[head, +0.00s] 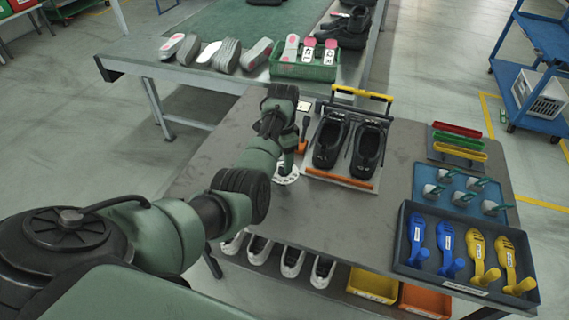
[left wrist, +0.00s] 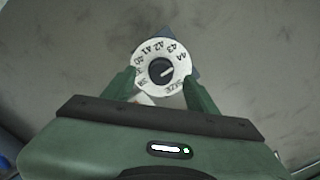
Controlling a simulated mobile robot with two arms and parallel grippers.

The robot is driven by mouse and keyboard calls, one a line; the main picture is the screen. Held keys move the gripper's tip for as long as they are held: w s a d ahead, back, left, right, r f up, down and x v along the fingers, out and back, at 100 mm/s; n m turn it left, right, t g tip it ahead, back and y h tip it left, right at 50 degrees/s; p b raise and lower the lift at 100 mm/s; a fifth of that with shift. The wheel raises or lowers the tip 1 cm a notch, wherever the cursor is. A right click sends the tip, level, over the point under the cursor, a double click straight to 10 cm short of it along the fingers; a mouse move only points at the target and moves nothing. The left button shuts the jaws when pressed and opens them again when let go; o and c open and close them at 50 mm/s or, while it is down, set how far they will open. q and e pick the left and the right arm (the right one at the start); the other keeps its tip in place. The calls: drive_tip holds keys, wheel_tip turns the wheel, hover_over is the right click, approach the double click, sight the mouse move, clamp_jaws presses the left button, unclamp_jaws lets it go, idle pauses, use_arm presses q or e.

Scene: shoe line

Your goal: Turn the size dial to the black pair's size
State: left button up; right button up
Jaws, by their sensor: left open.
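The size dial (head: 287,174) is a white disc on the table, left of the black pair. In the left wrist view the dial (left wrist: 149,54) shows a dark central knob (left wrist: 158,68) with a pale pointer line angled to the upper right. Numbers around its rim include 41, 42, 43 and 44; others are hard to read. My left gripper (head: 286,164) is over the dial, its open fingers (left wrist: 162,94) on either side of it; contact cannot be told. The black pair (head: 331,143) stands upright in a rack with an orange front bar. My right gripper is out of view.
An orange-based black lever (head: 304,135) stands between dial and rack. A dark tray (head: 408,262) holds blue and yellow tools at right. White-toed shoes (head: 291,262) sit on the lower shelf. Table left of the dial is clear.

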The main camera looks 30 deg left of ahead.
use_arm(q)
drive_tip(key=f, duration=0.2)
drive_tip(key=shift+w+f, duration=0.2)
drive_tip(key=shift+f, duration=0.6)
drive_tip(key=shift+c, duration=0.7)
drive_tip(key=c, duration=1)
clamp_jaws()
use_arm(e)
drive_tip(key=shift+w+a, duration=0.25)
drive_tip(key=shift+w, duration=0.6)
